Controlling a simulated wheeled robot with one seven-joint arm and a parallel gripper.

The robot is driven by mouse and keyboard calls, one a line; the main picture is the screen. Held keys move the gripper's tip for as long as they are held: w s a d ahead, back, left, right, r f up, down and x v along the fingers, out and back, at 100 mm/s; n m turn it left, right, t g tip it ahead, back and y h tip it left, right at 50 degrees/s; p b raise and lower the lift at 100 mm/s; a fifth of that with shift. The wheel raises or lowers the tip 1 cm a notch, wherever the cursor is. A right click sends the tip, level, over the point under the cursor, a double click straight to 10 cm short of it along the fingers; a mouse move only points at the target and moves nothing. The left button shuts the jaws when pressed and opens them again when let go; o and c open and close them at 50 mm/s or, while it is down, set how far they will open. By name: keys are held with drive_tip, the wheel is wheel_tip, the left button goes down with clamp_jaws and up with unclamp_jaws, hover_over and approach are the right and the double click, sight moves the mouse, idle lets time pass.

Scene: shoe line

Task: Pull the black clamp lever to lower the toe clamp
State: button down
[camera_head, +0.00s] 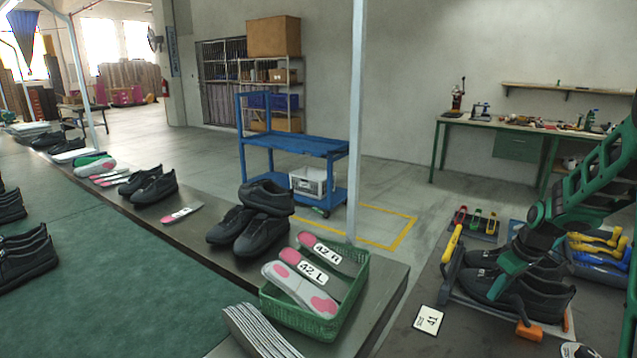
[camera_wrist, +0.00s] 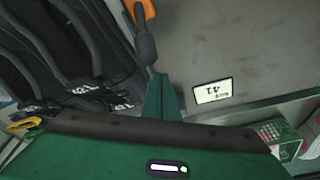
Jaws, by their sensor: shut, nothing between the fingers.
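A pair of black shoes (camera_head: 535,297) sits at the fixture on the right bench; it also shows at left in the wrist view (camera_wrist: 70,60). An orange-ended part (camera_head: 528,331) projects at the front of the fixture. In the wrist view, a dark handle-like piece (camera_wrist: 146,47) on a thin rod, probably the black clamp lever, stands beside the shoes with orange above it. My green gripper (camera_head: 497,286) is over the shoes in the head view. Its fingers (camera_wrist: 159,82) are shut and empty, close to the rod; I cannot tell whether they touch. The toe clamp is not clearly distinguishable.
A yellow-handled bar (camera_head: 453,241) rises left of the shoes. A white card marked 41 (camera_head: 428,320) lies on the bench. Yellow and blue shoe forms (camera_head: 600,248) stand behind at right. A green basket with insoles (camera_head: 318,325) is on the separate left line. Bench around the card is clear.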

drive_tip(key=s+d, duration=0.2)
drive_tip(key=shift+d, duration=0.3)
idle(0.3)
drive_tip(key=shift+s+f, duration=0.1)
drive_tip(key=shift+f, duration=0.05)
drive_tip(key=shift+a, duration=0.1)
idle(0.4)
wheel_tip(320, 180, up, 9)
hover_over(511, 297)
drive_tip(key=w+a, duration=0.2)
drive_tip(key=shift+s+d+r, duration=0.2)
drive_tip(key=shift+s+d, duration=0.05)
idle(1.0)
